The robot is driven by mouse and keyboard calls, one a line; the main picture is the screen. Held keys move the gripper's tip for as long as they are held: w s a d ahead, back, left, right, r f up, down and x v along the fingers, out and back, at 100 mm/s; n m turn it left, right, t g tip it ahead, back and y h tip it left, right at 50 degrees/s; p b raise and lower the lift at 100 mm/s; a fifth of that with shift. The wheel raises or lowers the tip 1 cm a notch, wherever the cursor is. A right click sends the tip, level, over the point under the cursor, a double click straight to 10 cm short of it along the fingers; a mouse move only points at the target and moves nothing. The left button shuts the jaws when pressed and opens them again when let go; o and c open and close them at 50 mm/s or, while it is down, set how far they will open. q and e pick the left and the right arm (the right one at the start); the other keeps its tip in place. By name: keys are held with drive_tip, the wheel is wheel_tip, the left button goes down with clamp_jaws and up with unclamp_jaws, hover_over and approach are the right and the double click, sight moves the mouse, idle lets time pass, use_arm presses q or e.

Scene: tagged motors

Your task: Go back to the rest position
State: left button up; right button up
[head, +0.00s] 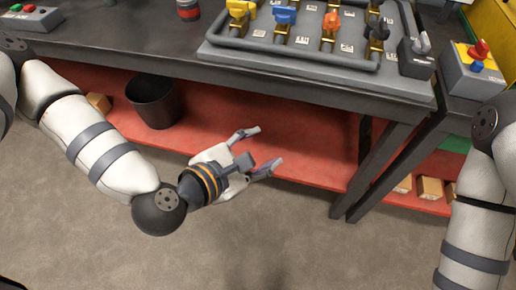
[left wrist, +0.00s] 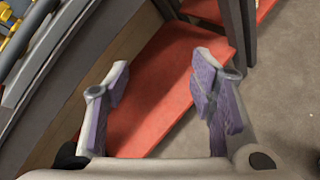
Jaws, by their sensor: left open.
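My left gripper (head: 262,150) is open and empty in the head view, in front of the table and below its top. In the left wrist view its two fingers (left wrist: 158,92) stand apart with nothing between them, with the red lower shelf and grey floor behind. My right arm (head: 478,225) shows at the right edge of the head view, hanging down; its gripper is out of view.
A button box (head: 472,70) stands at right. Below, a black bin (head: 154,102) sits on the red shelf (head: 310,168). The floor (head: 290,245) in front is clear.

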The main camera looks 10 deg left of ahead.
use_arm(q)
drive_tip(key=s+f+m+g, duration=0.7)
drive_tip(key=s+f+m, duration=0.4)
drive_tip(key=s, duration=0.4)
drive_tip(key=s+a+f+m+g+y, duration=0.2)
drive_tip(key=s+a+m+g+y, duration=0.1)
drive_tip(key=s+a+m, duration=0.3)
drive_tip(key=s+a+f+m+g+y+p, duration=0.1)
drive_tip(key=s+a+f+m+g+y, duration=0.1)
drive_tip(key=s+a+m, duration=0.4)
drive_tip(key=s+a+g, duration=0.1)
drive_tip(key=s+a, duration=0.2)
drive_tip(key=shift+g+y, duration=0.4)
use_arm(e)
drive_tip(key=shift+w+r+t, duration=0.5)
drive_tip(key=shift+w+r, duration=0.55)
drive_tip(key=shift+w, duration=0.05)
use_arm(q)
drive_tip(key=shift+o, duration=0.5)
